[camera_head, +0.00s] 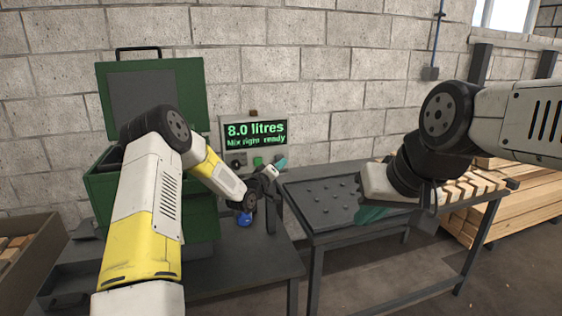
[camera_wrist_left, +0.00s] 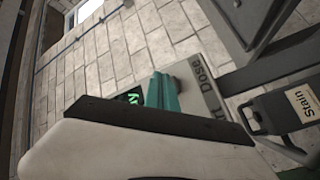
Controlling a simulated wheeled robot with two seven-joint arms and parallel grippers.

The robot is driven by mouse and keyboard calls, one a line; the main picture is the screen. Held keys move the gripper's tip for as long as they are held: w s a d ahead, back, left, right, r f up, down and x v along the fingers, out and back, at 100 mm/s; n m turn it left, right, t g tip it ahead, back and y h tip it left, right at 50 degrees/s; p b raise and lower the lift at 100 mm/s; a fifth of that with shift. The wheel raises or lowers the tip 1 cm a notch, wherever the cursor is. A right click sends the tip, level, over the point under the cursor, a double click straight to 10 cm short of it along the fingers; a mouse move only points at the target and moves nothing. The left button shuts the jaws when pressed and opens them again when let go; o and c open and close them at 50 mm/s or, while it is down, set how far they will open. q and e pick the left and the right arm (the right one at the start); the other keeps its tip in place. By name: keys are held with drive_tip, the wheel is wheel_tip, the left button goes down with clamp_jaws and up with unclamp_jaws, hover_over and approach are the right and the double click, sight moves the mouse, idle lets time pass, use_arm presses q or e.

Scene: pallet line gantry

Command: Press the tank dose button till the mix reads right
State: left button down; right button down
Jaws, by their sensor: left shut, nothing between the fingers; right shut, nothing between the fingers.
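The control panel (camera_head: 225,130) stands against the wall, and its display (camera_head: 256,132) reads "8.0 litres" and "Mix right ready" in green. Below the display are a dark round control (camera_head: 236,160) and a green one (camera_head: 257,161). My left gripper (camera_head: 281,163) is shut, its teal fingertips by the panel's lower right. In the left wrist view its teal fingers (camera_wrist_left: 162,92) stand before the panel (camera_wrist_left: 208,98), marked "Dose", beside a dark round control. I cannot tell whether they touch it. My right gripper (camera_head: 371,214) is shut and empty over the right-hand table, partly hidden by its wrist.
A green open-lidded box (camera_head: 185,215) stands on the left bench. A blue object (camera_head: 244,219) is beside it. A dark perforated table (camera_head: 325,195) is to the right, with timber (camera_head: 525,195) beyond. A "Stain" label (camera_wrist_left: 305,100) shows in the left wrist view.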

use_arm(q)
drive_tip(key=shift+s+d, duration=0.25)
drive_tip(key=shift+s, duration=0.55)
drive_tip(key=shift+s+d, duration=0.25)
drive_tip(key=shift+s, duration=0.55)
drive_tip(key=shift+s+d, duration=0.25)
drive_tip(key=shift+s, duration=0.55)
drive_tip(key=s+a+r+m+g+y, duration=0.25)
drive_tip(key=s+a+r, duration=0.25)
drive_tip(key=s+r, duration=0.3)
drive_tip(key=s+a+r+m+g+y, duration=0.25)
drive_tip(key=s+a+r+y, duration=0.2)
drive_tip(key=s, duration=0.55)
drive_tip(key=s+a+g, duration=0.2)
drive_tip(key=s, duration=1.1)
drive_tip(key=s+a+g, duration=0.2)
drive_tip(key=s+g, duration=0.1)
drive_tip(key=s, duration=1.1)
drive_tip(key=shift+a, duration=0.15)
